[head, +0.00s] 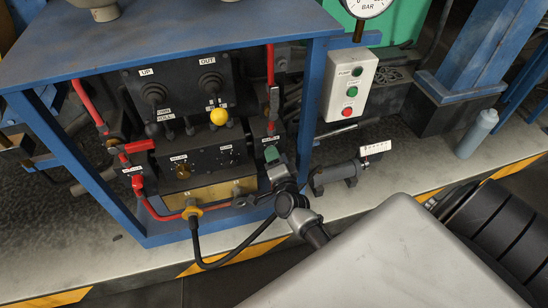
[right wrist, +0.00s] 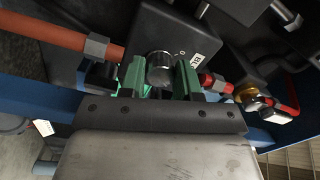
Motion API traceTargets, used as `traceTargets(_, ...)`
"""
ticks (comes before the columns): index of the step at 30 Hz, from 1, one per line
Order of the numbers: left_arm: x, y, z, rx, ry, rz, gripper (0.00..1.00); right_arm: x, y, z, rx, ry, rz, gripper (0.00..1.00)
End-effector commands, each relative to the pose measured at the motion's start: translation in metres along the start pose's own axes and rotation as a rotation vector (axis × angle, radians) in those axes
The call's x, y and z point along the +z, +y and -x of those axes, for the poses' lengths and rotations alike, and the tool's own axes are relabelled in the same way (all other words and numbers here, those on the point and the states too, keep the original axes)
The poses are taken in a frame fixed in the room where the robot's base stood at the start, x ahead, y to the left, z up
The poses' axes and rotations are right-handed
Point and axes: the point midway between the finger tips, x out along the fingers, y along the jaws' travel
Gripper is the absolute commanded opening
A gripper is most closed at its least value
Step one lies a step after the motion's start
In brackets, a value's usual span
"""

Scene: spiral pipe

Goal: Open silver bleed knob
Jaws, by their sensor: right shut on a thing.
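In the head view, my right gripper (head: 271,155) is at the lower right of the control panel, just below a small label. It covers the knob there. My left gripper is not in view.
A black control panel (head: 205,160) with red pipes, a yellow knob (head: 219,116) and a brass block sits inside a blue frame (head: 318,110). A black hose (head: 240,252) loops below. A push-button box (head: 348,86) and grey bottle (head: 478,132) are to the right.

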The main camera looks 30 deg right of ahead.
Motion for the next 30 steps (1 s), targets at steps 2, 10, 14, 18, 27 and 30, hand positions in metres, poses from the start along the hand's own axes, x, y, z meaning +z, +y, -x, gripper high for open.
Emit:
traceTargets(2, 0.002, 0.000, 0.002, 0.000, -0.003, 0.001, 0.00, 0.000, 0.001, 0.001, 0.002, 0.001, -0.042, 0.08)
traceTargets(10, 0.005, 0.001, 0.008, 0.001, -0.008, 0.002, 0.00, 0.000, 0.001, 0.001, 0.002, 0.005, -0.136, 0.08)
traceTargets(14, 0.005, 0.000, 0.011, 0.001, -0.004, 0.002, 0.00, 0.000, 0.001, 0.001, 0.003, 0.006, -0.153, 0.08)
traceTargets(18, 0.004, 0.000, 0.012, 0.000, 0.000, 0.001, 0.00, 0.000, 0.000, 0.001, 0.003, 0.006, -0.160, 0.09)
traceTargets(27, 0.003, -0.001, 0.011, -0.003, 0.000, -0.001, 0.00, 0.000, 0.001, 0.001, 0.003, 0.006, -0.159, 0.35)
traceTargets(30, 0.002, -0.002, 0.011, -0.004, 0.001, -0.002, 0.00, 0.000, 0.000, 0.001, 0.003, 0.006, -0.159, 0.51)
